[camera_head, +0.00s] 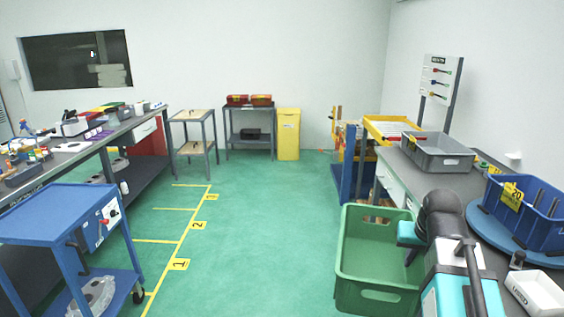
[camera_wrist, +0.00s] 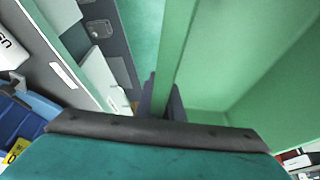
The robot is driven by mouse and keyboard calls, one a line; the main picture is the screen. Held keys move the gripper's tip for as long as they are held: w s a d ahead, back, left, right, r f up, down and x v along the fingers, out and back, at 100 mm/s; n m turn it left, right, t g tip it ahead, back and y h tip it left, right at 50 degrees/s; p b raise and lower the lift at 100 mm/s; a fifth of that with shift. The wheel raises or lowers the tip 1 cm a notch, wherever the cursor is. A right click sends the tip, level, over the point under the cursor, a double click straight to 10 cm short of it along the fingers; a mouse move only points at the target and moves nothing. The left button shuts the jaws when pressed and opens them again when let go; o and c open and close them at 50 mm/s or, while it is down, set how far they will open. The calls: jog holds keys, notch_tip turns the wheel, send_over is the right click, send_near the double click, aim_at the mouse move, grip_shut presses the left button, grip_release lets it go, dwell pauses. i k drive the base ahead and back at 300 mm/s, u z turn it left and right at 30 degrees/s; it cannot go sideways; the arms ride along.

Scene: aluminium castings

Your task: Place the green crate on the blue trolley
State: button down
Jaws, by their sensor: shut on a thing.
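The green crate (camera_head: 372,300) is in the lower right of the head view, upright and empty as far as I can see. My gripper is at its right side, beside the workbench; my arm covers the fingertips in the head view. In the wrist view my gripper (camera_wrist: 160,100) is shut on the wall of the green crate (camera_wrist: 245,60), whose inside fills the upper right. The blue trolley (camera_head: 62,212) stands at the left of the head view, well apart from the crate.
A long workbench (camera_head: 440,178) on the right carries a grey bin (camera_head: 438,165) and a blue bin (camera_head: 545,238). A cluttered bench (camera_head: 130,125) stands behind the trolley. The green floor (camera_head: 235,250) between crate and trolley is clear, with yellow markings.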

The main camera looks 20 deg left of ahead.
aim_at(48, 213)
jog(key=u, duration=0.45)
jog(key=i, duration=1.25)
jog(key=u, duration=0.8)
jog(key=i, duration=0.55)
jog(key=u, duration=0.9)
jog(key=i, duration=0.85)
jog(key=u, duration=0.95)
jog(key=i, duration=0.45)
jog(key=u, duration=0.6)
jog(key=i, duration=0.75)
jog(key=u, duration=0.4)
